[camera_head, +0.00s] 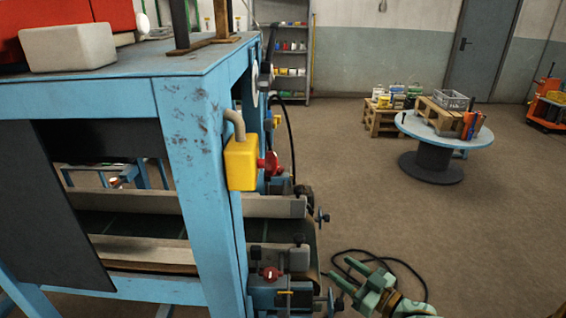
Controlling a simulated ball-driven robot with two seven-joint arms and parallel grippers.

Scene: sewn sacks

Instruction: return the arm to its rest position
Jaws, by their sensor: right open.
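My right gripper (340,269) is at the bottom of the head view, right of the blue machine. It is green, with its fingers pointing up and to the left. Its jaws are open and I see nothing between them. Only a short part of my right arm shows behind it, cut off by the lower edge. My left gripper and left arm are not in view.
A blue machine frame (185,150) with a yellow box (241,163) and protruding knobs fills the left, close to my right gripper. A black cable (405,263) lies beyond the gripper. A round table (475,142) stands farther back. The brown floor (480,240) at right is clear.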

